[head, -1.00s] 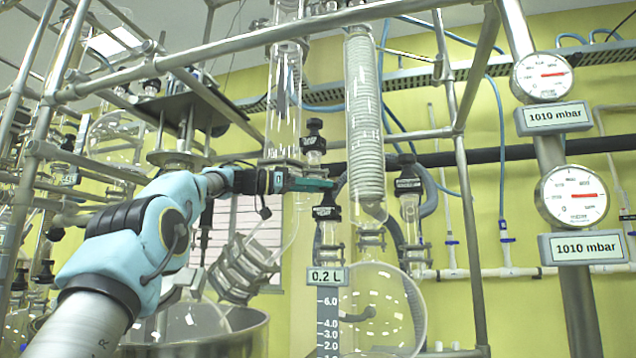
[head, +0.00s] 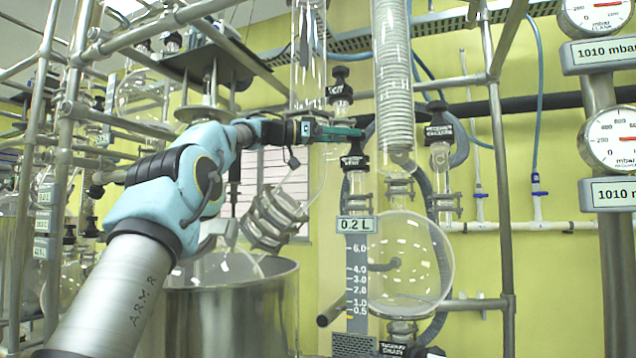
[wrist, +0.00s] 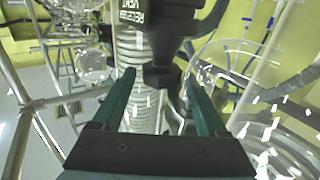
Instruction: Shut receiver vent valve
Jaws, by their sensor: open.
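The receiver vent valve (head: 354,162) is a black cap with a white-lettered label, on top of a narrow glass neck above the 0.2 L receiver scale. In the wrist view its "RECEIVER VENT" label (wrist: 139,12) and black stem (wrist: 161,72) show near the top middle. My gripper (head: 358,133) comes in from the left at the valve's top. In the wrist view my gripper (wrist: 160,76) has its two green fingers apart, with the black stem between their tips. I cannot tell whether either finger touches it. The fingers partly hide the valve's top in the head view.
A similar black valve (head: 438,132) stands to the right, and another (head: 340,92) is just above my gripper. A glass coil column (head: 393,85) and round flask (head: 410,265) are close on the right. Metal frame bars surround the area; a steel vessel (head: 235,310) stands below.

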